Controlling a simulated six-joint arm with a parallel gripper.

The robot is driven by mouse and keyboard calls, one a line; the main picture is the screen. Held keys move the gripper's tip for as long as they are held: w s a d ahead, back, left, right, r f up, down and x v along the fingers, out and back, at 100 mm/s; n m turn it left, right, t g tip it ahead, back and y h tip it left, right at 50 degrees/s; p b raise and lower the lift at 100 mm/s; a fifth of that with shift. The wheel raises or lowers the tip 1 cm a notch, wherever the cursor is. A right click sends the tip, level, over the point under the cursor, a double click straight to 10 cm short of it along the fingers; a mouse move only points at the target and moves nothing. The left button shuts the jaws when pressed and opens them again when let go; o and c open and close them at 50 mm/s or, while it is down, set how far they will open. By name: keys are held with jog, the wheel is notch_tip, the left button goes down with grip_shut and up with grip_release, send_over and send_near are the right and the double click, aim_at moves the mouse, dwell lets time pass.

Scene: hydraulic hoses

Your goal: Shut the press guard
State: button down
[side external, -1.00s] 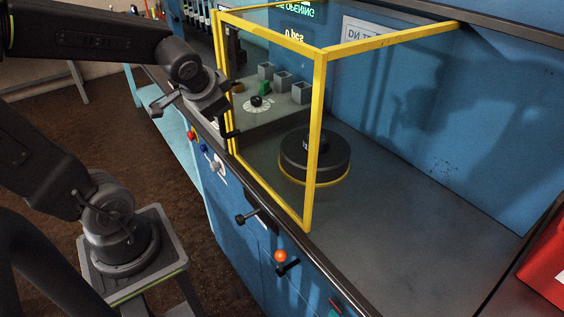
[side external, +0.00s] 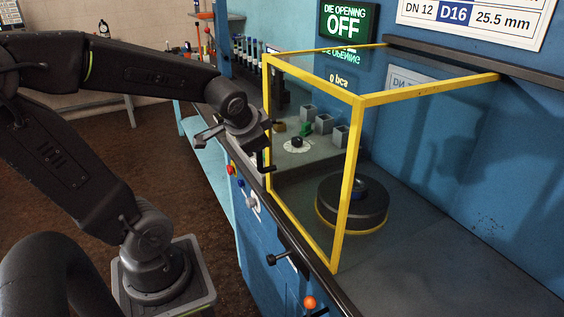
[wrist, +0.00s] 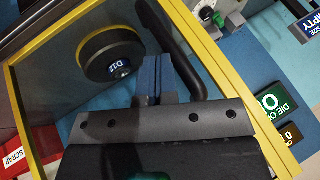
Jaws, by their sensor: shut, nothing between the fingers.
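The press guard (side external: 352,185) is a clear box with a yellow frame. Its front panel stands upright, with its lower corner at the bench's front edge, and its top runs back to the blue wall. A black die block marked D12 (side external: 352,208) sits inside. My gripper (side external: 262,135) is shut and empty, at the guard's left front post. In the wrist view my blue fingers (wrist: 155,78) lie beside a black bar handle (wrist: 182,50), with the yellow frame (wrist: 218,66) beyond. I cannot tell whether they touch the handle.
A green sign (side external: 345,22) reads DIE OPENING OFF. Several grey cups (side external: 325,127) and a dial (side external: 297,145) stand left of the guard. Knobs and a lever (side external: 285,258) stick out of the bench front. A red SCRAP bin (wrist: 22,158) shows in the wrist view.

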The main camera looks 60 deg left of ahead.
jog(key=s+d+r, duration=0.5)
jog(key=d+r, duration=0.3)
jog(key=s+d+f+n+h, duration=0.1)
jog(key=d+f+h, duration=0.3)
jog(key=d, duration=0.3)
jog(key=shift+s+f+h, duration=0.3)
jog(key=shift+f+h, duration=0.1)
jog(key=shift+f, duration=0.5)
